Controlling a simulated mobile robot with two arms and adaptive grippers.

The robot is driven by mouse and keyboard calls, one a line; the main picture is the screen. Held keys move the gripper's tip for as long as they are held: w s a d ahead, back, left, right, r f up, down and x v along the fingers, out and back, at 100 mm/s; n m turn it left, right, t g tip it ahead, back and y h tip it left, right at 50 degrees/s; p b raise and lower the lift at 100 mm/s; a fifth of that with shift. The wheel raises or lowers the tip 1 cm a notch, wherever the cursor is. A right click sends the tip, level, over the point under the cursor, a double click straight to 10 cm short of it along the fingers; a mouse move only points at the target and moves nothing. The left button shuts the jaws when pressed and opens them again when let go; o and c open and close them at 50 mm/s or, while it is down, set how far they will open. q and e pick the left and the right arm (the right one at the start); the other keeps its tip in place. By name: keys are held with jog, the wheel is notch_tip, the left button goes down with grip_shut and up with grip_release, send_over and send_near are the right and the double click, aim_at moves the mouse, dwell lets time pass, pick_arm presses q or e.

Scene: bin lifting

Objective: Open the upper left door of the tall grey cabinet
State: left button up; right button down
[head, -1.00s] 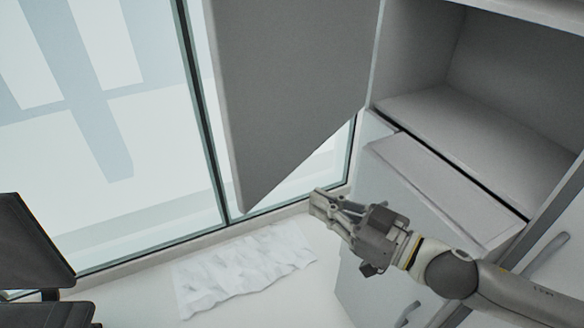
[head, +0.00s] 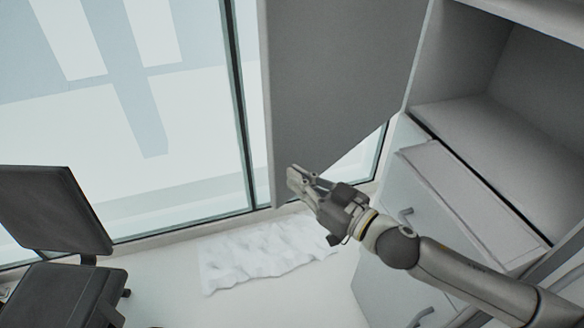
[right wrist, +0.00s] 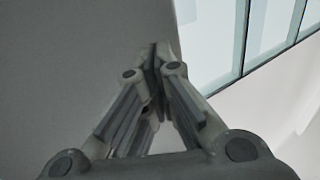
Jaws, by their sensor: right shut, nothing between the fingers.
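The upper left door (head: 345,75) of the tall grey cabinet (head: 455,55) stands swung wide open, its flat panel in front of the window in the head view. The compartment behind it (head: 510,120) is exposed and looks empty. My right gripper (head: 294,178) is shut and empty, its fingertips at the door's lower outer corner; I cannot tell if they touch. In the right wrist view the shut fingers (right wrist: 158,62) point along the grey door panel (right wrist: 75,70), which fills the left side. My left gripper is not in view.
Below the compartment is a closed lower door (head: 387,215) with a handle. A dark chair (head: 50,210) stands at the left. A crumpled white sheet (head: 260,255) lies on the floor by the window (head: 170,130). The floor between chair and cabinet is mostly clear.

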jog(key=shift+x, duration=0.95)
jog(key=shift+w, duration=0.1)
